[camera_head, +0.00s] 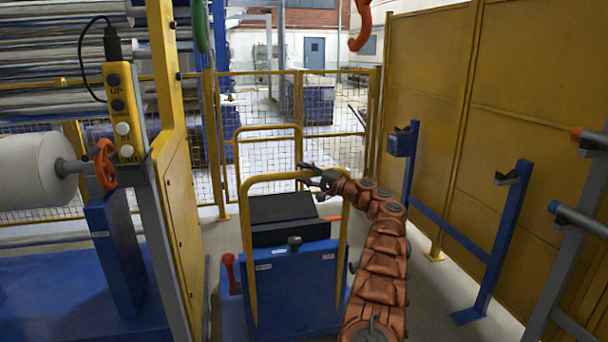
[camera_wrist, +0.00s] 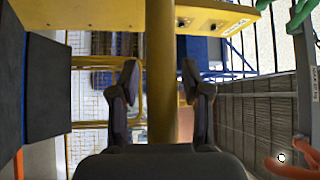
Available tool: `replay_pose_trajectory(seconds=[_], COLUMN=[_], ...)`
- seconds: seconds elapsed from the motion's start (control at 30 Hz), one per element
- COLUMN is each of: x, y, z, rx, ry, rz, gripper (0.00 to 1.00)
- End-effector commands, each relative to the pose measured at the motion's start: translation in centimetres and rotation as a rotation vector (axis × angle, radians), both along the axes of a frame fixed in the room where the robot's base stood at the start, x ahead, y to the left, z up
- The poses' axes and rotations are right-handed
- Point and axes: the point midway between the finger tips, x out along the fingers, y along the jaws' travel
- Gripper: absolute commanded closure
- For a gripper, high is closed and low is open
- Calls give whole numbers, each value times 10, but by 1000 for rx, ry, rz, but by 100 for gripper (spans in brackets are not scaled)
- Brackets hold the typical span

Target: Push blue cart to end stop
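The blue cart (camera_head: 294,288) stands on the floor in the middle of the head view, with a dark box on top and a yellow tube handle (camera_head: 247,225) rising around it. My gripper (camera_head: 312,178) is at the top bar of that handle, at its right part. In the wrist view a yellow bar (camera_wrist: 161,70) runs between the two fingers of my gripper (camera_wrist: 160,82). The fingers are apart, with a narrow gap on each side of the bar. My gripper's palm hides the lower end of the bar. I cannot make out the end stop.
A yellow machine column with a button box (camera_head: 124,112) and a white roll (camera_head: 38,170) stand at left. A yellow wall (camera_head: 520,120) and a blue post frame (camera_head: 492,245) are at right. A mesh fence (camera_head: 265,110) crosses behind the cart.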

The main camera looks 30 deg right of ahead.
Motion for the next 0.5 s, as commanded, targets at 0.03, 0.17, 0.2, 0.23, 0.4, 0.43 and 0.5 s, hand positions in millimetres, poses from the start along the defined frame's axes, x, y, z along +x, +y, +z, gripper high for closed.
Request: replay_pose_trajectory(seconds=[0.03,0.17,0.2,0.23,0.4,0.43,0.5], x=[0,0,0,0,-1,-2,-6], y=[0,0,0,0,0,-1,-4], z=[0,0,-1,0,-1,-1,-2], rx=[0,1,1,1,1,1,1], ry=[0,1,1,1,2,2,3], rz=[0,0,1,1,1,1,-1], gripper=[46,46,46,46,46,46,46])
